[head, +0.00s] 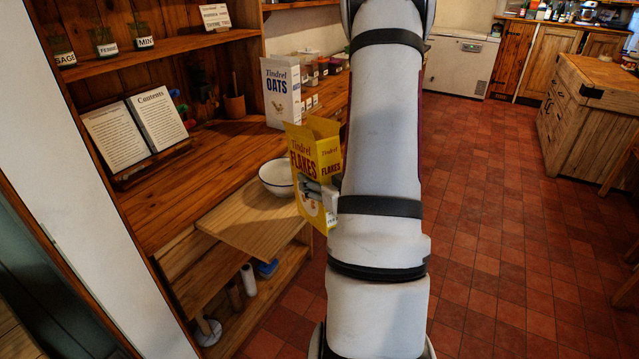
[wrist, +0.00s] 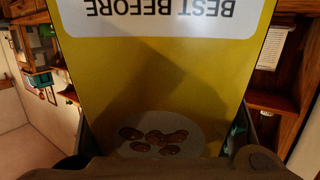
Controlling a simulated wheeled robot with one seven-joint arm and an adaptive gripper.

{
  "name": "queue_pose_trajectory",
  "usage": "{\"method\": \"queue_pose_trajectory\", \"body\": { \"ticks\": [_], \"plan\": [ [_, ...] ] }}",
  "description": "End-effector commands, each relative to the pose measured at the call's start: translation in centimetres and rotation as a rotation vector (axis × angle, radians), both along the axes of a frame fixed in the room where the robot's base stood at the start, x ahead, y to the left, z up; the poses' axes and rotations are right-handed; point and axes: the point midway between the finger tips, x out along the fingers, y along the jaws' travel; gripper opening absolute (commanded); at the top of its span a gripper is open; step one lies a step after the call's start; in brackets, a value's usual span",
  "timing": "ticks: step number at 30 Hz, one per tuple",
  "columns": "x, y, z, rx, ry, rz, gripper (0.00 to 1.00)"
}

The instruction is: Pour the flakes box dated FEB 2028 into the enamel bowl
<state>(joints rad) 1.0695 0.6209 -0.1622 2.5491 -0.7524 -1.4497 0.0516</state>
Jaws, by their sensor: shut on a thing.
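A yellow box (head: 313,152) marked "Tindrel FLAKES" stands upright in my gripper (head: 322,194), its top flaps open. My gripper is shut on it; my arm hides part of the box and gripper. In the wrist view the yellow box (wrist: 150,75) fills the middle, with an upside-down "BEST BEFORE" label at the top. The date itself is out of that view. The white enamel bowl (head: 274,180) stands on a pull-out wooden board, just left of the box in the head view. The box partly hides the bowl's right side.
A white "Tindrel OATS" box (head: 282,92) stands on the counter behind the bowl. An open book (head: 134,130) rests on a stand at left. The pull-out board (head: 240,228) is bare in front of the bowl. Labelled jars (head: 104,42) line the upper shelf.

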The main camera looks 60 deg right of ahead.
Motion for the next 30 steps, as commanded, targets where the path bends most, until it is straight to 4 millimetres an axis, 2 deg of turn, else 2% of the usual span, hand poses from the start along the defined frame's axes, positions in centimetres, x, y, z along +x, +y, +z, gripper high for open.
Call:
{"method": "queue_pose_trajectory", "body": {
  "ticks": [6, 30],
  "plan": [
    [1.12, -0.44, 0.08, 0.047, 0.108, 0.001, 0.24],
    [0.29, -0.3, 0.46, 0.084, 0.174, 0.0, 0.24]
  ]
}}
